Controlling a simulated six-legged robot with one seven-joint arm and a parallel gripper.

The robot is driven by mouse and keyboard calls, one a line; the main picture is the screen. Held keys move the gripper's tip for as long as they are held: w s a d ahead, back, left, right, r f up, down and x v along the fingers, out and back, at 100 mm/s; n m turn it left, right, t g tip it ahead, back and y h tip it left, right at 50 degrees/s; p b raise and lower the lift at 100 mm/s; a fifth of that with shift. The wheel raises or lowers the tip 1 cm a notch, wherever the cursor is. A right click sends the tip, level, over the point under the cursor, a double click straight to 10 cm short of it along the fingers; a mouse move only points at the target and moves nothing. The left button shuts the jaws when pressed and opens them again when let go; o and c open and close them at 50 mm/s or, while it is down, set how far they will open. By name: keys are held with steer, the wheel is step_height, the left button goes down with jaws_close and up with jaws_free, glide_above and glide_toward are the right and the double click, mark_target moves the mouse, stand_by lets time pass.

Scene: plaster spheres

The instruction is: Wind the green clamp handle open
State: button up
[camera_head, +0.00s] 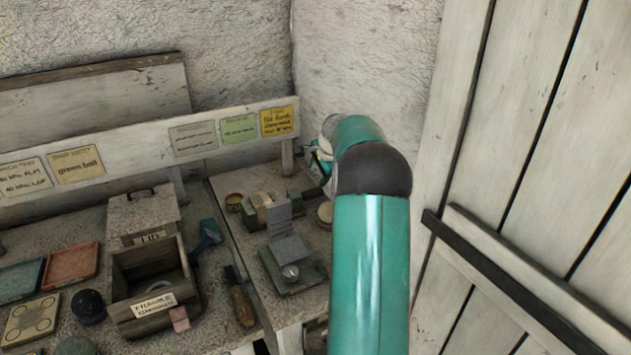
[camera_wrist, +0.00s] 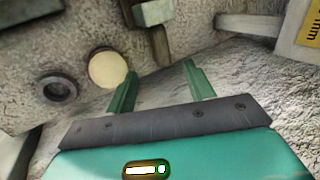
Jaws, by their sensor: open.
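My gripper (camera_head: 319,160) is mostly hidden behind my teal arm in the head view, near the back right corner of the bench. In the wrist view its two green fingers (camera_wrist: 159,70) are apart, with nothing held between them. A small vise-like clamp (camera_head: 262,207) with greenish parts sits on the bench, left of my arm. A dark bar sticks out from it toward my gripper. In the wrist view a grey-green block (camera_wrist: 153,12) and a brown bar (camera_wrist: 160,45) lie just beyond the fingertips, apparently not touched. I cannot tell for sure which part is the handle.
A cream disc (camera_wrist: 107,68) and a dark ring (camera_wrist: 60,88) lie left of the fingers. A grey stand with a knob (camera_head: 290,272) stands in front of the clamp. A labelled open box (camera_head: 152,285) is further left. Walls and a plank door (camera_head: 540,150) close in behind and right.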

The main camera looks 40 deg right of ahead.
steer(key=shift+s+r, duration=0.2)
steer(key=shift+r, duration=0.2)
